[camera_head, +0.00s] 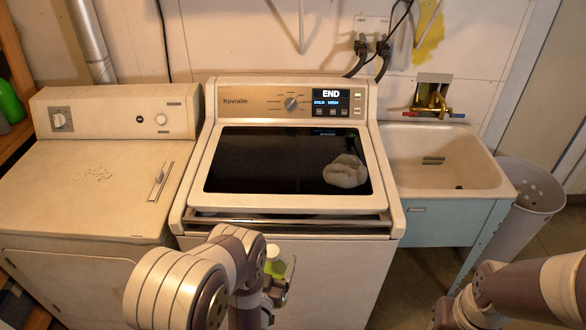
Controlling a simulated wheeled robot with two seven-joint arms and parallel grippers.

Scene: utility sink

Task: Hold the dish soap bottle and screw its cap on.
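A small yellow-green and clear thing (274,268), possibly the dish soap bottle, shows just past my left wrist, in front of the washer. My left arm covers much of it, and I cannot make out its cap. My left gripper (274,292) is at this thing, but its fingers are too small and hidden to show whether they are shut on it. My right arm reaches in from the lower right in front of the sink, and its fingers do not show. I see no separate cap.
A washer (240,103) with a crumpled grey cloth (345,171) on its dark lid stands in the middle. A dryer (90,185) is at left, a sink (440,150) at right beside a grey bin (530,190). A green bottle (10,102) stands on the left shelf.

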